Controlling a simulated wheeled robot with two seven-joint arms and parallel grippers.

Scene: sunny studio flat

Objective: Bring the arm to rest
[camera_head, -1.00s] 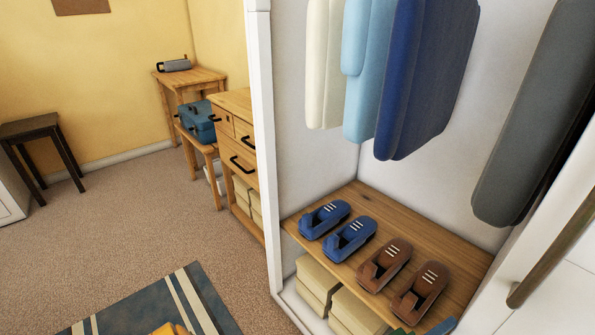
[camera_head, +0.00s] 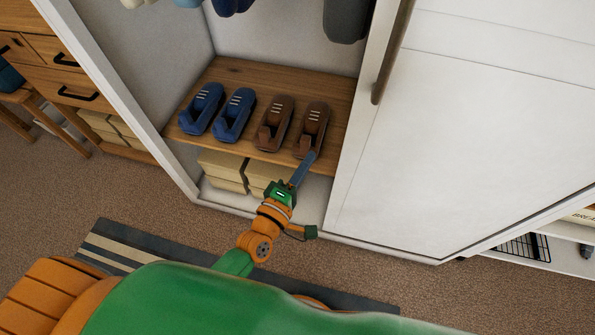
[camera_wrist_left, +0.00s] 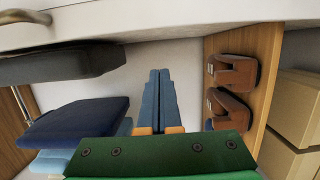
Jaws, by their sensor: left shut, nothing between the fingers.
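My left gripper (camera_head: 303,168) is shut and empty in the head view, with its blue fingers pointing up at the front edge of the wardrobe's wooden shelf (camera_head: 230,75), by the right brown shoe (camera_head: 313,122). I cannot tell whether the fingers touch it. In the left wrist view the shut fingers (camera_wrist_left: 158,82) lie side by side, with nothing between them. The left arm reaches forward from below. My right gripper does not show.
A pair of blue shoes (camera_head: 203,108) and another brown shoe (camera_head: 275,122) stand on the shelf. Pale boxes (camera_head: 224,168) sit below it. A white sliding door (camera_head: 440,130) stands right. Clothes hang above. A striped rug (camera_head: 110,245) lies on the carpet.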

